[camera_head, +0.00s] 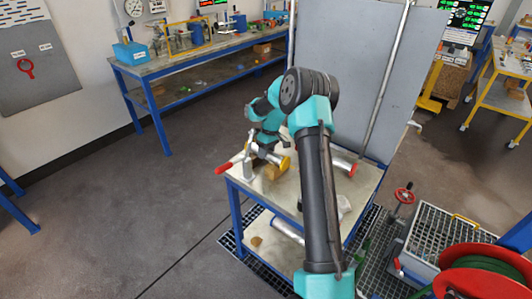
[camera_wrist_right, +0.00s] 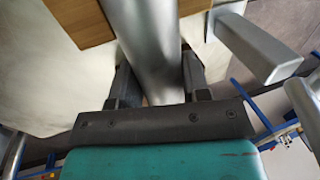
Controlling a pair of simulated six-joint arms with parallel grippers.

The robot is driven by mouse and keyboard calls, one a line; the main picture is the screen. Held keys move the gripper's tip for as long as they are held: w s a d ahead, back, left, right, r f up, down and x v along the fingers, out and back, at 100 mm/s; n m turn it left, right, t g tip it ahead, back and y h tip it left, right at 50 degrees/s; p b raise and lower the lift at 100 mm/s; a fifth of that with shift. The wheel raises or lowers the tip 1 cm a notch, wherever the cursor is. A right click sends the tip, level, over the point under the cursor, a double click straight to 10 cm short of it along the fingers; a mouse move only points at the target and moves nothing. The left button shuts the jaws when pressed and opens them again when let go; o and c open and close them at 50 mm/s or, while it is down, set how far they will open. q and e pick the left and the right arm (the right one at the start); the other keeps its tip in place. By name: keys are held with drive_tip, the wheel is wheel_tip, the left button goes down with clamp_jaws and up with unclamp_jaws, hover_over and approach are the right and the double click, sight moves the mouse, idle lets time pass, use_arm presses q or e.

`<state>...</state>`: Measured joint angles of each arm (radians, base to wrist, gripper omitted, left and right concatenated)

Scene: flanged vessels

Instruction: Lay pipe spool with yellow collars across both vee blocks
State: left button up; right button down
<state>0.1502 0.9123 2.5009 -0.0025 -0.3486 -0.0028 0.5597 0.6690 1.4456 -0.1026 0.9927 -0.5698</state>
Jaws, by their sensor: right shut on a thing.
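The pipe spool with yellow collars (camera_head: 268,155) is silver, and one yellow collar (camera_head: 285,164) shows at its right end over the bench. My right gripper (camera_wrist_right: 155,75) is shut on the spool's silver tube (camera_wrist_right: 145,35), which runs between its two fingers in the right wrist view. My arm hides part of the spool in the head view. A wooden block (camera_head: 270,173) sits below the spool; wood also shows beside the tube in the wrist view (camera_wrist_right: 80,18). I cannot tell whether the spool touches it. My left gripper is not in view.
A silver pipe with a red collar (camera_head: 344,166) lies on the bench (camera_head: 283,199) to the right. A red-handled metal fitting (camera_head: 248,166) stands at the bench's left edge. A grey panel (camera_head: 345,65) rises behind. A red hose reel (camera_head: 485,285) stands front right.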

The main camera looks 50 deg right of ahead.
drive_tip(key=shift+f, duration=0.4)
drive_tip(key=c, duration=0.6)
unclamp_jaws()
drive_tip(key=shift+r, duration=0.5)
drive_tip(key=v, duration=1.1)
drive_tip(key=shift+r, duration=0.4)
drive_tip(key=shift+d, duration=0.15)
